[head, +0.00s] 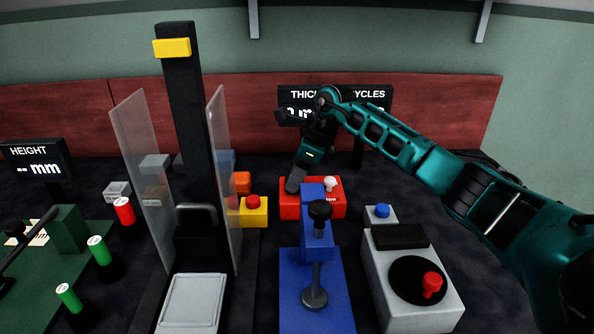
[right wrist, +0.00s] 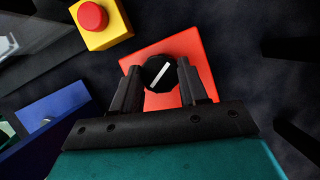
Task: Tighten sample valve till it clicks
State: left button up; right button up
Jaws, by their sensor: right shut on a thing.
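A black round knob (right wrist: 158,72) with a white pointer line sits on a red box (right wrist: 203,62), and I take it for the sample valve. The pointer slants up to the right in the right wrist view. My right gripper (right wrist: 161,78) has one finger on each side of the knob and is shut on it. In the head view, my right gripper (head: 294,186) reaches down onto the left part of the red box (head: 312,212) and hides the knob. A small white knob (head: 330,184) stands on the box's right part. My left gripper is not in view.
A blue press stand (head: 312,262) is in front of the red box. A yellow box with a red button (head: 253,202) is to its left, near a clear guard panel (head: 222,170). A grey box with a red-knobbed dial (head: 432,284) stands front right. A partly hidden display (head: 375,95) is behind.

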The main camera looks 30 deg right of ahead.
jog(key=shift+r+m+t+h+p, duration=0.15)
jog(key=shift+m+t+h+p, duration=0.15)
jog(key=shift+m+p, duration=0.45)
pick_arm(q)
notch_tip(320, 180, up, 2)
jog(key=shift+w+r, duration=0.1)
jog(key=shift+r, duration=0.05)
pick_arm(e)
jog(key=shift+m, duration=0.55)
jog(key=o, duration=1.1)
jog(key=shift+c, duration=0.2)
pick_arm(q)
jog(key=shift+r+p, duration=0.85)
pick_arm(e)
jog(key=v, duration=1.2)
jog(key=shift+s+r, duration=0.25)
jog(key=shift+r, duration=0.05)
